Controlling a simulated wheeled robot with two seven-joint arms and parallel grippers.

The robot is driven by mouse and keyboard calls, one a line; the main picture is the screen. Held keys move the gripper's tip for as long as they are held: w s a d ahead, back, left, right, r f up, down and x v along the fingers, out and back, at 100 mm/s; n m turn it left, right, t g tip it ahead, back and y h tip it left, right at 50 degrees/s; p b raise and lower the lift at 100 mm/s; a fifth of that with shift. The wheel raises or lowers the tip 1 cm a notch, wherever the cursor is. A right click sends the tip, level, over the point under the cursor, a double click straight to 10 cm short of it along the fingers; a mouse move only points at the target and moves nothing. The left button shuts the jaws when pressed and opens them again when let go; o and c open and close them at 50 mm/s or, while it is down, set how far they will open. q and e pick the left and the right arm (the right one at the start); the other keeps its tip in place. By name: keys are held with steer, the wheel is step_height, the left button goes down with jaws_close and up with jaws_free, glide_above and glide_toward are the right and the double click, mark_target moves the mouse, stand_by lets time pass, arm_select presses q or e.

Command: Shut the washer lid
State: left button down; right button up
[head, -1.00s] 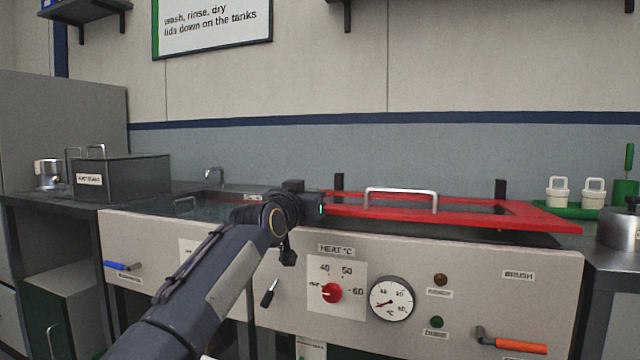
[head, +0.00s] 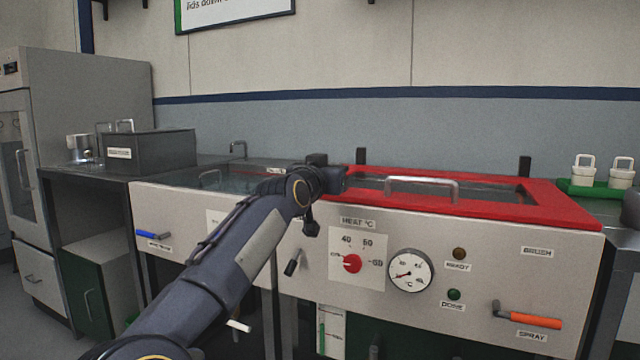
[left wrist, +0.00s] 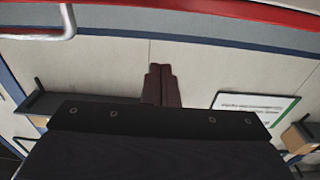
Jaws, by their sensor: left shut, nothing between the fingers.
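The washer lid is a red frame (head: 567,208) around a clear pane, with a silver bar handle (head: 421,182) near its front edge. In the head view it lies about flat over the right-hand tank, its front edge along the top of the front panel with no clear gap. My left gripper (head: 338,180) is at the lid's left end; its fingertips are hard to make out there. In the left wrist view its fingers (left wrist: 158,84) are together and empty. That view also shows a red lid edge (left wrist: 250,12) and the handle (left wrist: 66,28). My right gripper is out of view.
A dark lidded box (head: 165,152) stands further left. A green tray (head: 590,190) with white holders is at the right. The front panel carries a red knob (head: 352,263), a gauge (head: 410,270) and an orange-handled lever (head: 530,319).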

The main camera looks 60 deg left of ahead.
arm_select(q)
steer(key=s+d+f, duration=0.4)
steer(key=s+d, duration=0.1)
steer(key=s, duration=0.1)
steer(key=shift+p, duration=0.35)
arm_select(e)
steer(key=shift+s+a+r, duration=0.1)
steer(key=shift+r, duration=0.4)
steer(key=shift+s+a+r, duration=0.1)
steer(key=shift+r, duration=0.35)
